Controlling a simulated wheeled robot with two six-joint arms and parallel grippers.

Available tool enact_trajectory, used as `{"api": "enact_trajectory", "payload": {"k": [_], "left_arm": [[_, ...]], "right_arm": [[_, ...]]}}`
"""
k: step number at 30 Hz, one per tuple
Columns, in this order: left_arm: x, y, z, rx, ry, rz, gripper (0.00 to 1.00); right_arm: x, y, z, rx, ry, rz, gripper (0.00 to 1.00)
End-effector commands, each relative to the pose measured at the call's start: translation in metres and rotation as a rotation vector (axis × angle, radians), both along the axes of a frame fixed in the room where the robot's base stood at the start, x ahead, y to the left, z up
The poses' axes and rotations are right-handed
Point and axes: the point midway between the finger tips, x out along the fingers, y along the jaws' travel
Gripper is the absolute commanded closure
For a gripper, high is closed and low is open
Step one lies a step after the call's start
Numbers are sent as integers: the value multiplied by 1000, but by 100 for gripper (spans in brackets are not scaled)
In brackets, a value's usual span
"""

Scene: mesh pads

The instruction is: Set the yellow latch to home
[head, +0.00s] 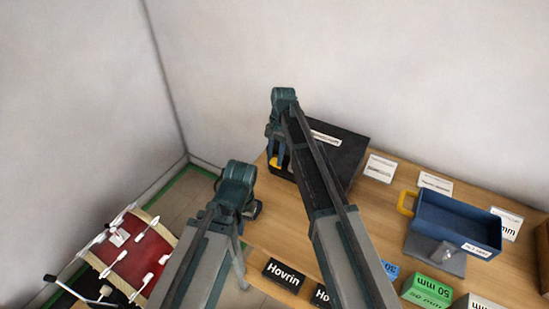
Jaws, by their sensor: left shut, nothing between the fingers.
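The yellow latch (284,163) shows as a small patch of yellow low on the left part of a black box (348,150) at the back left of the table. My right arm crosses in front of the box and covers much of it. My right gripper (276,155) is small and partly hidden beside the yellow part; I cannot tell whether they touch or whether its fingers are apart. My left gripper (242,278) points down near the table's left edge, partly behind my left arm. It is shut and empty, apart from the latch. The latch's position and any home mark are hidden.
On the wooden table (389,228) are a blue tray (455,225) with a yellow handle, white label cards (380,168), black Hovrin blocks (283,274) and a green 50 mm block (428,291). A red panel with white levers (135,255) stands left. Walls close the back.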

Motion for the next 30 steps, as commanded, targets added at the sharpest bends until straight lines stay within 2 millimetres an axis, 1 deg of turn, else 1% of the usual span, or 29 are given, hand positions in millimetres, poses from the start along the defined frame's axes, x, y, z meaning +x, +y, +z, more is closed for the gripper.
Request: {"api": "enact_trajectory", "payload": {"k": [1, 4, 5, 14, 20, 26, 30], "left_arm": [[0, 0, 0, 0, 0, 0, 100], [0, 0, 0, 0, 0, 0, 100], [0, 0, 0, 0, 0, 0, 100], [0, 0, 1, 0, 0, 0, 100], [0, 0, 8, 0, 0, 0, 100], [0, 0, 29, 0, 0, 0, 100], [0, 0, 50, 0, 0, 0, 100]], "right_arm": [[0, 0, 0, 0, 0, 0, 56], [0, 0, 0, 0, 0, 0, 38], [0, 0, 0, 0, 0, 0, 35], [0, 0, 0, -1, -1, 0, 35], [1, -1, 8, -1, -1, 0, 35], [5, -3, 29, -1, -1, 0, 35], [9, -5, 50, -1, -1, 0, 35]]}}
